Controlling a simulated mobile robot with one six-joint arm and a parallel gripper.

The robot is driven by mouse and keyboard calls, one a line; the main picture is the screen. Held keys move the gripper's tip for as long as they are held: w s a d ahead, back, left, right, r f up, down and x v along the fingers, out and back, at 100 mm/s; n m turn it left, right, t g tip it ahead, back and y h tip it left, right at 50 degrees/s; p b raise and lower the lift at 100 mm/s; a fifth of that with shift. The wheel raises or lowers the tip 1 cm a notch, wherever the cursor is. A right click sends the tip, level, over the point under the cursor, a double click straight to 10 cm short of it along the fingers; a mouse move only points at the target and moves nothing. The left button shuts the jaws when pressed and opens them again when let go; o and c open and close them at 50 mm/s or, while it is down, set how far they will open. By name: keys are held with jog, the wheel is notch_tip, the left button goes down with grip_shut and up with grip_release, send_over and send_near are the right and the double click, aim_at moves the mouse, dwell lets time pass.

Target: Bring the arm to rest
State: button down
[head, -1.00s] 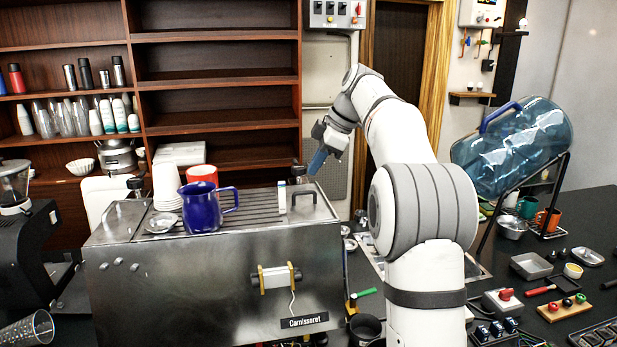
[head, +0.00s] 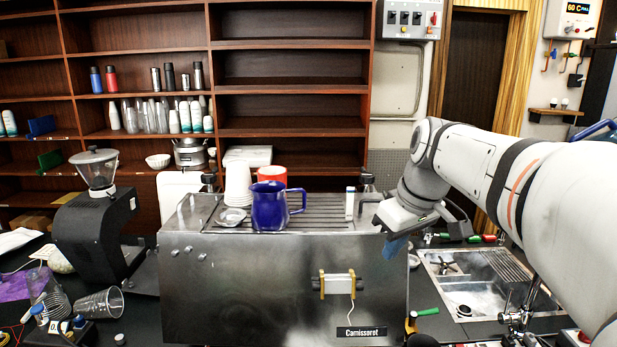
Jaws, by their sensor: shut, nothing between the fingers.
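My gripper (head: 395,247) hangs in front of the right end of the metal brewer, pointing down, with its blue fingertips together and nothing between them. The arm reaches in from the right edge, bent at the elbow. The brewer (head: 255,292) is a steel box with a label reading "Camisseret" on its front. I cannot tell whether the fingertips touch the brewer; they overlap its upper right edge in the picture.
A blue pitcher (head: 270,207), a red cup (head: 272,175) and stacked white cups (head: 237,186) stand on the brewer. A black grinder (head: 92,232) stands left. A sink (head: 470,290) lies right, below my arm. Wooden shelves (head: 290,105) stand behind.

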jog(key=s+f+m+h+b, duration=0.1)
jog(key=s+f+m, duration=0.5)
jog(key=s+f, duration=0.8)
jog(key=s, duration=0.3)
jog(key=shift+f+h, duration=0.4)
